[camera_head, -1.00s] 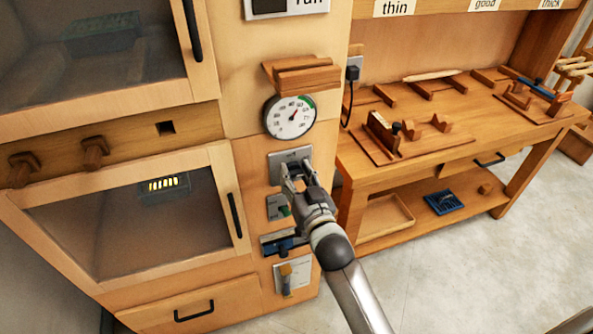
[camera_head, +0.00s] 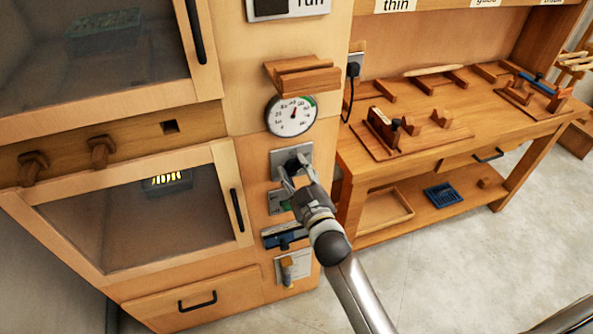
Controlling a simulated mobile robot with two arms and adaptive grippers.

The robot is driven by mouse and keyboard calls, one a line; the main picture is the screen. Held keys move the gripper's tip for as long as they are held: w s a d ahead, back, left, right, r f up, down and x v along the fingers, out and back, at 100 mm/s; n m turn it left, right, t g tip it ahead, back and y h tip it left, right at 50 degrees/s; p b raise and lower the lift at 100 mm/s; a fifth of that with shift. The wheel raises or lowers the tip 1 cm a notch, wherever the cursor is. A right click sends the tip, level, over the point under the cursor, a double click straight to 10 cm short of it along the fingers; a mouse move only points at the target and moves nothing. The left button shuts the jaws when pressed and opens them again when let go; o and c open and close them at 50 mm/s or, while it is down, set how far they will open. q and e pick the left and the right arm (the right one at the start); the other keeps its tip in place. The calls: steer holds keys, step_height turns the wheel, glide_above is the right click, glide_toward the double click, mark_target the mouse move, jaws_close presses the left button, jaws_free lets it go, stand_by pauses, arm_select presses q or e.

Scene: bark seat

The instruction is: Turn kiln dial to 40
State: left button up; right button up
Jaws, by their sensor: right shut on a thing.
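The dial, a dark knob (camera_head: 296,165) on a grey metal plate (camera_head: 279,157), sits on the wooden front of the kiln cabinet. My right gripper (camera_head: 293,171) is on the knob from below and right, its fingers shut around it. The fingers hide part of the knob, and its markings are too small to read. A round white gauge (camera_head: 282,118) with a dark needle and a green arc is just above the plate. Its needle points roughly upward. My left gripper is out of view.
A wooden ledge (camera_head: 300,75) juts out above the gauge. Below the plate are a smaller switch plate (camera_head: 277,203) and a blue-and-dark fitting (camera_head: 284,236). A glass-fronted door (camera_head: 122,215) is at the left, and a workbench (camera_head: 400,165) stands at the right.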

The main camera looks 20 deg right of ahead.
stand_by(0.4)
steer(key=o, duration=1)
steer(key=shift+s, duration=0.1)
steer(key=s, duration=1.1)
steer(key=shift+s+d, duration=0.2)
steer(key=shift+s, duration=0.2)
